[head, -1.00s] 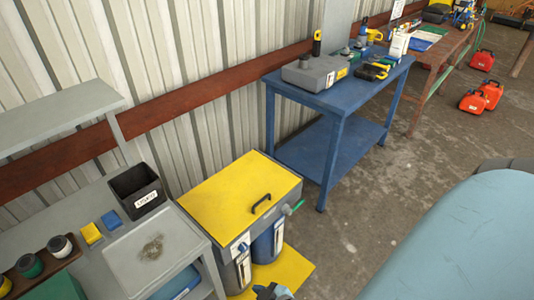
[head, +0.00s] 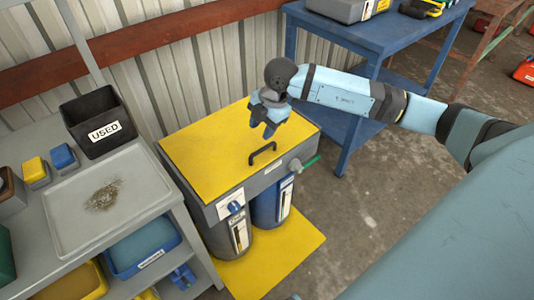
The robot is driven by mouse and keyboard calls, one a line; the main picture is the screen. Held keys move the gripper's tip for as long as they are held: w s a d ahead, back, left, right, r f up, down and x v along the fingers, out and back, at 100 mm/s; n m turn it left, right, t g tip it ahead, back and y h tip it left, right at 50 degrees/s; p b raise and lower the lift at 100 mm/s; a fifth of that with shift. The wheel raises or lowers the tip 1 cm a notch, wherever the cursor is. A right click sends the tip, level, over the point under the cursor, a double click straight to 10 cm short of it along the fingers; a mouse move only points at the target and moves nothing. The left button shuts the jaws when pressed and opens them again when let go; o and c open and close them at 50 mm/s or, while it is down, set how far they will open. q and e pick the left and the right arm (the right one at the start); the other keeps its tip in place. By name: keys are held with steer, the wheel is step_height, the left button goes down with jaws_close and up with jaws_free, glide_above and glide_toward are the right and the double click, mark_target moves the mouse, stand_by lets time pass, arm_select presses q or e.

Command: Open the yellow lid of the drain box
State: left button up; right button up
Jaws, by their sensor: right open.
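The drain box (head: 217,203) is a grey box with a flat yellow lid (head: 205,152), which lies shut on top. A black bar handle (head: 262,154) stands on the lid near its front edge. My right gripper (head: 269,131) points down just above and behind the handle, apart from it as far as I can see. Its jaws are open and empty. My right arm reaches in from the right. My left gripper is not in view.
A grey bench with a shallow tray (head: 67,229) and a black bin marked USED (head: 95,121) stands close on the left. A blue table (head: 393,42) stands behind on the right. A green-handled valve (head: 303,164) sticks out at the box's right. Open floor lies in front right.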

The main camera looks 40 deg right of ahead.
mark_target(266, 146)
steer(key=w+d+m+h, duration=0.1)
steer(key=d+m+h, duration=0.1)
steer(key=d, duration=0.2)
steer(key=shift+n, duration=0.3)
steer(key=w+f, duration=0.1)
steer(key=f, duration=0.3)
steer(key=w+f+b, duration=0.1)
steer(key=f, duration=0.3)
steer(key=w+f+b, duration=0.1)
steer(key=f, duration=0.3)
steer(key=shift+f, duration=0.25)
jaws_close()
